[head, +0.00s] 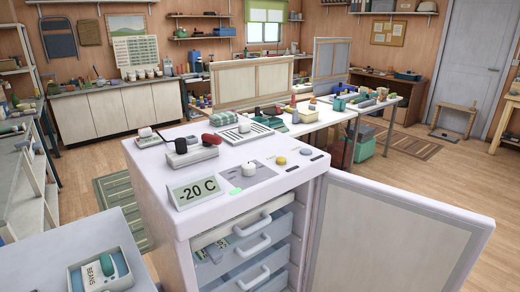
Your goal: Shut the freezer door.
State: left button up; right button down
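A white freezer (160,205) stands in the middle foreground with its front partly towards me. Its door (390,240) is hinged at the right side of the body and stands wide open, swung out to the right. The pale inner panel of the door faces me. Inside the freezer are stacked pale-blue drawers (246,246) with white handles. The top drawer shows some contents. The lower part of the freezer and door is cut off by the frame's bottom edge. Neither of my grippers is in view.
The freezer top holds a "-20 C" display (197,192), knobs and small items. A grey surface (75,245) at lower left bears a tray with a beans package (100,271). Tables with cluttered tools stand behind. Wooden floor (440,185) beyond the door is open.

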aim_at(367, 236)
jog(key=l+u, duration=0.3)
jog(key=l, duration=1.1)
jog(key=l+u, duration=0.2)
jog(key=l, duration=0.25)
jog(key=k+l+u, duration=0.2)
jog(key=l, duration=0.2)
jog(key=l+u, duration=0.15)
jog(key=l, duration=0.25)
jog(key=k+l+u, duration=0.2)
jog(key=l, duration=0.2)
jog(key=k+l+u, duration=0.2)
jog(key=l, duration=0.2)
jog(key=l+u, duration=0.25)
jog(key=l, duration=0.3)
jog(key=k+l+u, duration=0.2)
jog(key=l, duration=0.3)
jog(key=i+l+u, duration=0.2)
jog(key=l, duration=0.35)
jog(key=l+u, duration=0.2)
jog(key=l, duration=0.3)
jog(key=l+u, duration=0.15)
jog(key=l, duration=0.75)
jog(key=k, duration=0.6)
